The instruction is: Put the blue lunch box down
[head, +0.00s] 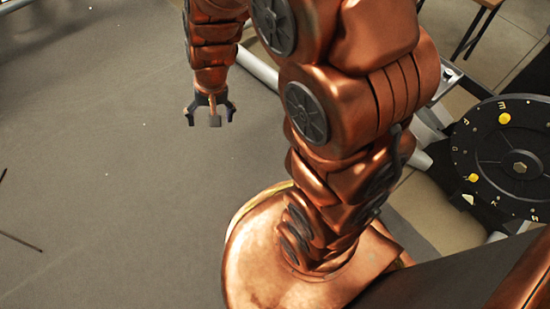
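I see no blue lunch box in the head view. My gripper (210,113) hangs at the end of my copper-coloured arm, left of the picture's centre, pointing down over the grey floor. Its dark fingers are spread apart. I see nothing held between them.
Grey floor (90,150) lies open across the left side and below my gripper. At the right stands a black disc (505,180) with letters and yellow knobs, close to pale metal bars (258,68). Thin furniture legs (468,32) show at the top right. Thin dark lines lie at the left edge.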

